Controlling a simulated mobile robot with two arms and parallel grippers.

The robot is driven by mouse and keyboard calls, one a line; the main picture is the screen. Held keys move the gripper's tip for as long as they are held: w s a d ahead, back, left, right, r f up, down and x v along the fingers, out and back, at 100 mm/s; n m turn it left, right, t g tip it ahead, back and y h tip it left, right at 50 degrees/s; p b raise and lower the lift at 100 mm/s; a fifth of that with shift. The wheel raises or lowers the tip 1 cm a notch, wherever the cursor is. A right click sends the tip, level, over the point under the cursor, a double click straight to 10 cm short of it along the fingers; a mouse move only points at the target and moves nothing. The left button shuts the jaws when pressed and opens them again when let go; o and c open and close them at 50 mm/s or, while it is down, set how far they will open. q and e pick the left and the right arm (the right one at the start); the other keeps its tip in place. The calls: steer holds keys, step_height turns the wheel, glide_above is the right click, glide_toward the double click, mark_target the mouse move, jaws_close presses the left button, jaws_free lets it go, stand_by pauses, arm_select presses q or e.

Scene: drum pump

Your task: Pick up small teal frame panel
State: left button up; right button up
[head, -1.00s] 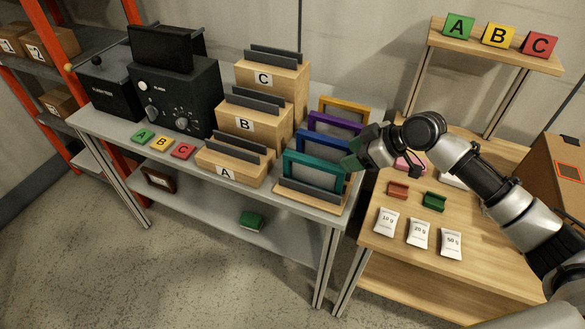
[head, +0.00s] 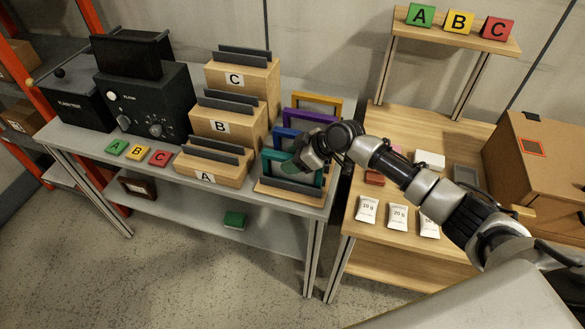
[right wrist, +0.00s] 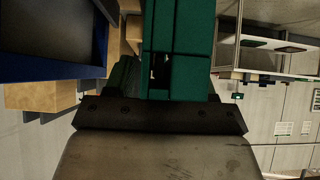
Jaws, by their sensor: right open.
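The small teal frame panel (head: 267,163) stands upright at the front of a wooden rack (head: 290,198), behind a dark grey strip. My right gripper (head: 296,169) is at this panel and covers much of its middle and right part in the head view. In the right wrist view a teal-green surface (right wrist: 180,30), which looks like the panel, fills the space ahead of the gripper (right wrist: 165,90). The jaws are open. I cannot tell whether they touch the panel. My left gripper is not in view.
Blue (head: 284,134), purple (head: 310,116) and yellow (head: 318,100) frames stand close behind the teal one. Wooden holders A (head: 206,176), B and C are to the left. A wooden table (head: 345,220) with white packets (head: 367,208) is to the right.

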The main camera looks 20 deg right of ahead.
steer(key=shift+w+a+f, duration=0.1)
jaws_close()
stand_by(0.3)
